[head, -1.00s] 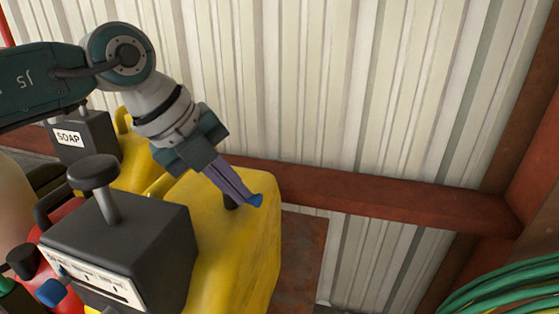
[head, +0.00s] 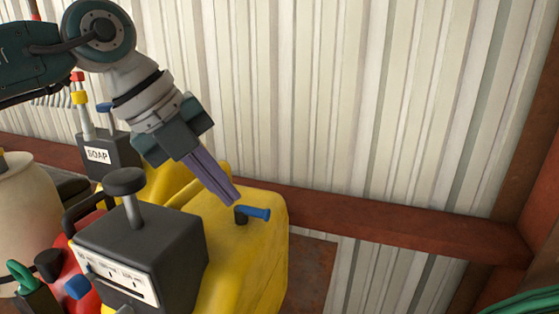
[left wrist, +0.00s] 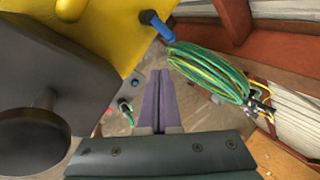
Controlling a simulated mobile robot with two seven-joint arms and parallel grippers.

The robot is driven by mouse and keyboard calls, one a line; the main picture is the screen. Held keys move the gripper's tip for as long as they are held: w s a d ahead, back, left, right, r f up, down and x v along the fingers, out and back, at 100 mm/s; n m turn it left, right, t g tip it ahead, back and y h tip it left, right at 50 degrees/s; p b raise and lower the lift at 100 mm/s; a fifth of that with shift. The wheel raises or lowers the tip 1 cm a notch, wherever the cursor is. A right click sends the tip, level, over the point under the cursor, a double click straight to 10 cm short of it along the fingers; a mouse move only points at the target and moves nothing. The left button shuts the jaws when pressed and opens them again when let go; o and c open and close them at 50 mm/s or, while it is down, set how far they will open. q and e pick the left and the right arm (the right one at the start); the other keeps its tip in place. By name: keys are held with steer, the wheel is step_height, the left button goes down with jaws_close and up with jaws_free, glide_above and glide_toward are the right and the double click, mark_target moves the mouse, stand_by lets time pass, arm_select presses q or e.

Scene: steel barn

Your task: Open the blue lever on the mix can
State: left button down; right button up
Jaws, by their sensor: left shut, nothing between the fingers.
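The yellow can (head: 262,255) carries a small blue lever (head: 258,212) on a dark pivot on its top. The lever sticks out sideways from the pivot, toward the right in the head view. In the left wrist view the lever (left wrist: 160,27) shows at the top edge, by the yellow can (left wrist: 105,22). My left gripper (head: 235,201) has its purple fingers shut and empty. Its tips are close to the pivot end of the lever; I cannot tell whether they touch. The closed fingers also show in the left wrist view (left wrist: 159,73). My right gripper is not in view.
A dark grey box with a knob (head: 140,245) stands left of the can's top, close to my left gripper. A SOAP box (head: 105,155), a red can (head: 82,272) and a beige container (head: 25,210) are farther left. A corrugated wall (head: 350,90) and rusty beam stand behind.

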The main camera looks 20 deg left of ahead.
arm_select(q)
steer(key=s+r+b, duration=0.1)
steer(key=s+r, duration=0.2)
steer(key=r, duration=0.2)
steer(key=shift+r+b, duration=0.15)
steer(key=shift+b, duration=0.15)
